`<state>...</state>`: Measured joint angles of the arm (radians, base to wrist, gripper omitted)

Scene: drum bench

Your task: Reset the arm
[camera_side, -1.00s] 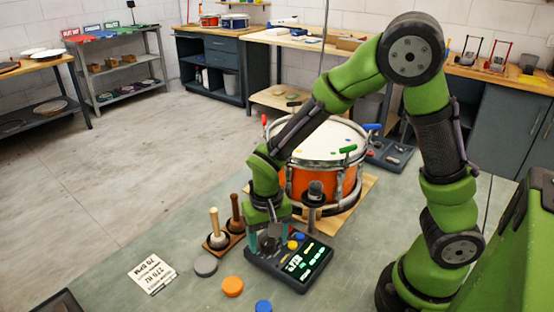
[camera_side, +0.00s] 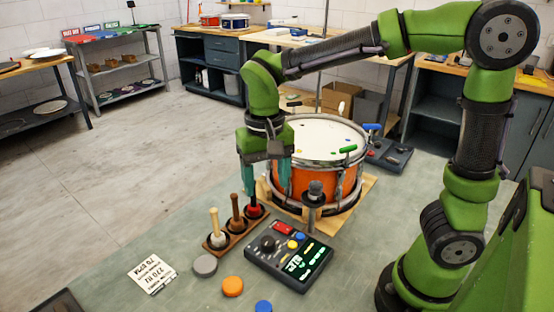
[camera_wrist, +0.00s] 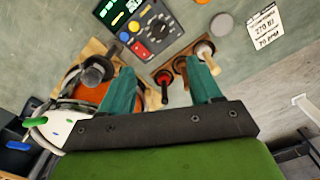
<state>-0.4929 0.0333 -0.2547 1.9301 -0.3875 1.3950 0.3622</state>
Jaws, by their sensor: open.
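My gripper (camera_side: 264,178) hangs in the air above the bench, left of the drum and above the mallet rack. Its two teal fingers are apart with nothing between them. In the wrist view my gripper (camera_wrist: 163,92) also shows open, with the mallet rack beyond it. My green arm is raised and reaches across above the drum (camera_side: 312,182). The control box (camera_side: 289,262) with its lit display, dial and coloured buttons lies on the bench, clear of the gripper. It also shows in the wrist view (camera_wrist: 145,28).
The wooden rack (camera_side: 228,238) holds several upright mallets below the gripper. Grey, orange and blue discs (camera_side: 232,287) and a printed card (camera_side: 152,273) lie at the front. A small dark stand (camera_side: 315,195) rises beside the drum. Open floor lies left of the bench.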

